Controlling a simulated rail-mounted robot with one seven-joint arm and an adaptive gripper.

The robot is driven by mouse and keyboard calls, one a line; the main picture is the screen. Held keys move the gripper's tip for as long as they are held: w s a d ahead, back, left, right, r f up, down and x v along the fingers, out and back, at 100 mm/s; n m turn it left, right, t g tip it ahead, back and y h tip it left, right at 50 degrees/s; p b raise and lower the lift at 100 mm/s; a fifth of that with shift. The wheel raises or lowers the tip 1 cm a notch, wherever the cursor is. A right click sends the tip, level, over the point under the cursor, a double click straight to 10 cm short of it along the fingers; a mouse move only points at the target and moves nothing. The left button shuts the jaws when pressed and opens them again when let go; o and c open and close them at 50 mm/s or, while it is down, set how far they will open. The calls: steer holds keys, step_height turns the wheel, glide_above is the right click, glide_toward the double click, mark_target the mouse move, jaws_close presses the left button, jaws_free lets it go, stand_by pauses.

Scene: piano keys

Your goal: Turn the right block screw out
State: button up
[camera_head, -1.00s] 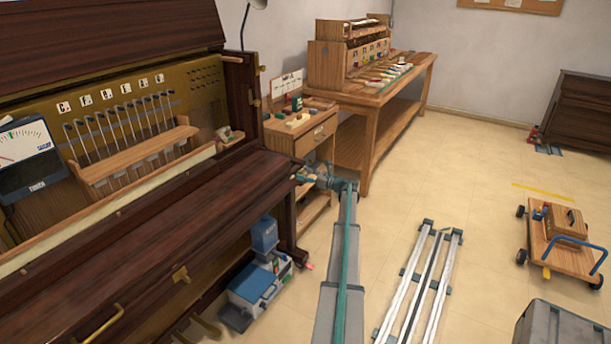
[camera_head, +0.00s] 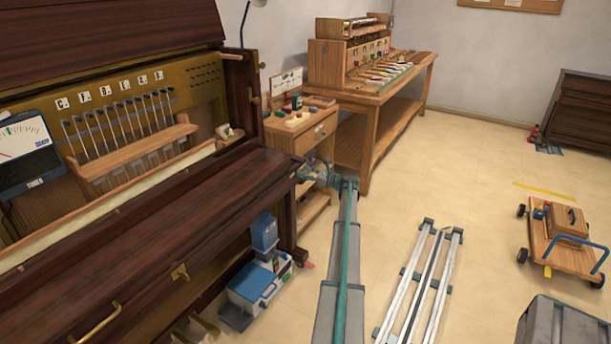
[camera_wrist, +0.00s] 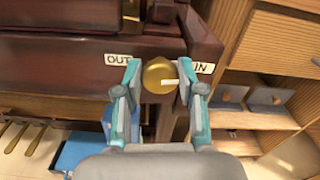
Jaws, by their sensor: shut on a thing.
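The right block screw shows in the wrist view as a round brass knob (camera_wrist: 156,76) with a short white mark on its right side, facing the IN side. It sits on the dark wooden block at the end of the piano's key bed. A white OUT label (camera_wrist: 119,60) is to its left and a white IN label (camera_wrist: 201,67) to its right. My gripper (camera_wrist: 159,72) is shut on the knob, with one teal finger on each side. In the head view, the knob and my fingertips are hidden at the piano's right end.
The dark upright piano (camera_head: 140,220) fills the left of the head view. A blue and white toolbox (camera_head: 250,290) stands under it. A small wooden cabinet (camera_head: 312,140) stands close beyond the arm. Floor rails (camera_head: 428,280) and a wheeled cart (camera_head: 566,240) lie to the right.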

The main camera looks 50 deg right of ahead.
steer(key=shift+f+n+b, duration=0.15)
steer(key=shift+n+b, duration=5.3)
steer(key=shift+n, duration=0.3)
steer(key=shift+f+n+b, duration=0.15)
steer(key=shift+n+b, duration=5.25)
steer(key=shift+n, duration=0.3)
steer(key=shift+f+n+b, duration=0.15)
steer(key=shift+n+b, duration=5.3)
steer(key=shift+n, duration=0.3)
steer(key=o, duration=1.1)
